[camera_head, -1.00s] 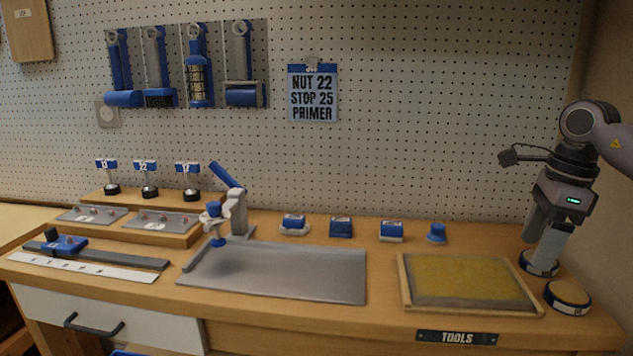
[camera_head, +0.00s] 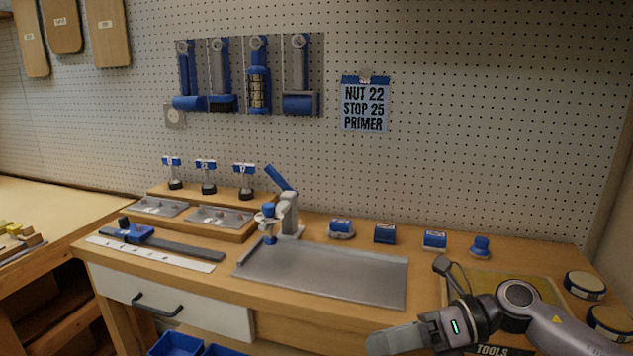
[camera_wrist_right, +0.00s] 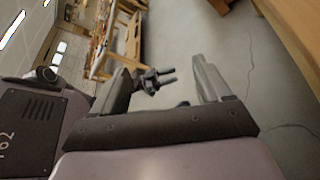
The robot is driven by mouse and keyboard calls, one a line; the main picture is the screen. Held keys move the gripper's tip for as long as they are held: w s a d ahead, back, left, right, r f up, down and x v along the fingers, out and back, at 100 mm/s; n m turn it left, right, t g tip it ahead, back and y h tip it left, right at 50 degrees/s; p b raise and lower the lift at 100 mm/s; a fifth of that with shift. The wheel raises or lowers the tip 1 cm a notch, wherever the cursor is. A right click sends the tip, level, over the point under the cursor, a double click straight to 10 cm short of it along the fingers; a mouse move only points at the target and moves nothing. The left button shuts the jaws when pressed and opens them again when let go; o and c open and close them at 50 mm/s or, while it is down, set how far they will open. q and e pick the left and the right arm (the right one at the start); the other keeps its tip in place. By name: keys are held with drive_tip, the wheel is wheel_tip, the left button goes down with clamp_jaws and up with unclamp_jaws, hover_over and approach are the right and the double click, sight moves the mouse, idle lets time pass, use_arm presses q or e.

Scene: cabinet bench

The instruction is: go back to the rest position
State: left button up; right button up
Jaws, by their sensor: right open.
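My right gripper (camera_head: 385,343) is low at the front edge of the bench in the head view, its arm coming in from the lower right and its fingers pointing left. In the right wrist view its two fingers (camera_wrist_right: 165,85) stand apart with nothing held between them; the floor shows beyond. My left gripper is not in the head view. A dark gripper-like shape (camera_wrist_right: 152,80) shows between the fingers in the right wrist view; I cannot tell for sure what it is.
The bench holds a grey metal tray (camera_head: 330,275), a yellow mat (camera_head: 520,283) partly behind my right arm, two round tins (camera_head: 585,286) and small blue items. A white drawer (camera_head: 170,300) is shut. Blue bins (camera_head: 175,345) stand below. A sign (camera_head: 364,105) hangs on the pegboard.

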drive_tip(key=s+a+m+t+y+p, duration=0.1)
drive_tip(key=a+m+t+y, duration=0.1)
drive_tip(key=m+t, duration=0.3)
drive_tip(key=a+m+t+y+p, duration=0.1)
drive_tip(key=a+m+t+y, duration=0.15)
drive_tip(key=m, duration=0.35)
drive_tip(key=s+d+f+m+t+h+p, duration=0.1)
drive_tip(key=s+d+f+m+t+h, duration=0.45)
drive_tip(key=m, duration=0.75)
drive_tip(key=s+d+f+m+t+h+p, duration=0.15)
drive_tip(key=d+f+m+h, duration=0.35)
drive_tip(key=f+m+h, duration=0.6)
drive_tip(key=s+d+f+m+g, duration=0.3)
drive_tip(key=s+f+m+g, duration=0.1)
drive_tip(key=s+m, duration=0.3)
drive_tip(key=shift+s+d+f+m, duration=0.3)
drive_tip(key=shift+s+f, duration=0.55)
drive_tip(key=shift+s, duration=0.35)
